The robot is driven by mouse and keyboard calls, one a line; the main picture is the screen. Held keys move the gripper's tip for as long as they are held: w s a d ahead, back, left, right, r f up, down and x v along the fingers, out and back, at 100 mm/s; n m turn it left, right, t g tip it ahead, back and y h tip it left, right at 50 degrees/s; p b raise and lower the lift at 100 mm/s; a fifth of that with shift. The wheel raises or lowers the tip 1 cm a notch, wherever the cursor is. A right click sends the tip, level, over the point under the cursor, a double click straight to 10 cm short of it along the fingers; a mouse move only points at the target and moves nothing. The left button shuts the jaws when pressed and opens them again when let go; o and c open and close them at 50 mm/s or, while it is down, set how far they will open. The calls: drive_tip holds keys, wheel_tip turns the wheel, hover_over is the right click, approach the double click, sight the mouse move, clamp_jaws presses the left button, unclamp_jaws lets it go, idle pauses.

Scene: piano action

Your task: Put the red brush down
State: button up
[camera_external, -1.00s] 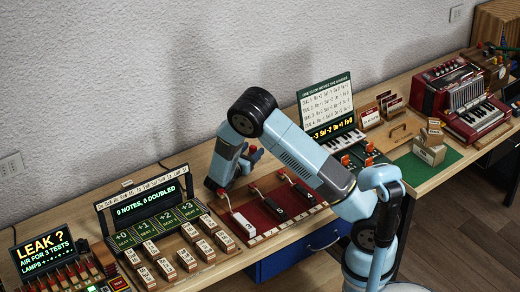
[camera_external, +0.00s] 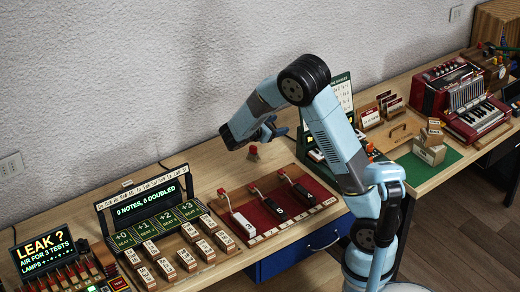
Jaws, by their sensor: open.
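A small red object (camera_external: 253,152), which I take to be the red brush, stands on the wooden bench behind the red-bedded key model. It is too small to make out bristles or a handle. My gripper (camera_external: 274,131) is open and above the bench, a little above and right of the red object in the picture. The two look apart. My wrist partly hides the fingers, and nothing shows between them.
The key model (camera_external: 270,212) has several levers with red knobs. The notes display (camera_external: 148,205) with wooden blocks stands left of it. A song board and small keyboard stand right, partly behind my arm. Bare bench (camera_external: 205,165) lies left of the red object.

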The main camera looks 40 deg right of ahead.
drive_tip(key=s+d+r+m+g+y, duration=0.1)
drive_tip(key=s+r+m+y, duration=0.35)
drive_tip(key=s, duration=0.45)
drive_tip(key=s+d+r+m+g+y, duration=0.15)
drive_tip(key=s+r+m+y, duration=0.3)
drive_tip(key=s, duration=0.45)
drive_tip(key=s+a+r+m+t+y, duration=0.2)
drive_tip(key=s+a+r+m+t, duration=0.1)
drive_tip(key=s, duration=0.4)
drive_tip(key=s+a+r+m+t+y, duration=0.3)
drive_tip(key=s+m, duration=0.1)
drive_tip(key=s, duration=0.3)
drive_tip(key=shift+s+a+r+m, duration=0.15)
drive_tip(key=shift+s+a+m, duration=0.1)
drive_tip(key=shift+s+m, duration=0.1)
